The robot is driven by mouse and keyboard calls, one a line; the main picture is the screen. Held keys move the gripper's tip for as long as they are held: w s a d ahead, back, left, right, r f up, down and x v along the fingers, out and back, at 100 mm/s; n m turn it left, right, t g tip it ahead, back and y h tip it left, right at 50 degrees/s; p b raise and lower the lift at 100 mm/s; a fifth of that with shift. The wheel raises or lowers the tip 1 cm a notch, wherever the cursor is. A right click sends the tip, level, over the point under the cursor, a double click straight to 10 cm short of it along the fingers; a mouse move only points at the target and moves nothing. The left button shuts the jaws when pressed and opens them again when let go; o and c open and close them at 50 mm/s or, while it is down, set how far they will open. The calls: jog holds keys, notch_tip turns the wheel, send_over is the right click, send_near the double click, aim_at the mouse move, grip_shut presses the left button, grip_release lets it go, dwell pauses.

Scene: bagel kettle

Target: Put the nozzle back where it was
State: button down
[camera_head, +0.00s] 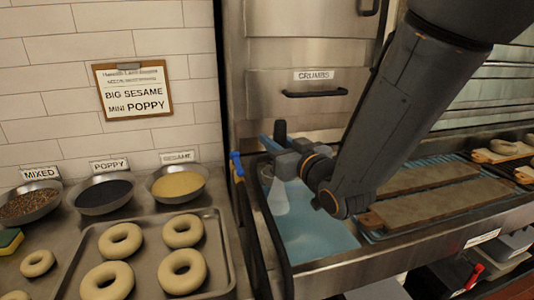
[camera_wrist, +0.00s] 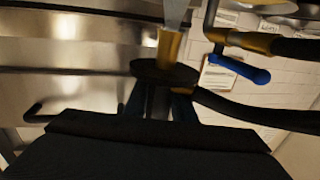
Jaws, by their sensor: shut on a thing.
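In the wrist view, the nozzle (camera_wrist: 165,72) shows as a dark round collar with a brass stem above it. My gripper (camera_wrist: 157,106) is shut on it from below in that picture. In the head view, my gripper (camera_head: 276,160) is over the left side of a basin of blue water (camera_head: 318,232). The nozzle is mostly hidden by the gripper there. A pale, see-through cone (camera_head: 279,197) like spray shows below the gripper. A blue lever (camera_head: 236,165) stands at the basin's left edge and also shows in the wrist view (camera_wrist: 238,70). No empty holder is clearly visible.
A tray (camera_head: 226,230) of bagels and three topping bowls, with poppy (camera_head: 103,194) and sesame (camera_head: 178,184) among them, lie left. Long boards (camera_head: 425,176) lie right of the basin. A steel cabinet with a "CRUMBS" drawer (camera_head: 313,92) stands behind.

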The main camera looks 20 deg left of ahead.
jog(key=x, duration=0.3)
jog(key=w+d+p+x, duration=0.1)
jog(key=x, duration=0.1)
jog(key=shift+w+a, duration=0.2)
jog(key=shift+a, duration=0.05)
notch_tip(320, 180, down, 2)
notch_tip(320, 180, down, 4)
jog(key=shift+f+p, duration=0.1)
jog(key=shift+p, duration=0.5)
jog(key=shift+w+a+f+p, duration=0.1)
jog(key=shift+w+f+p, duration=0.1)
jog(key=shift+p, duration=0.15)
jog(key=shift+f, duration=0.2)
jog(key=c, duration=1.5)
grip_release()
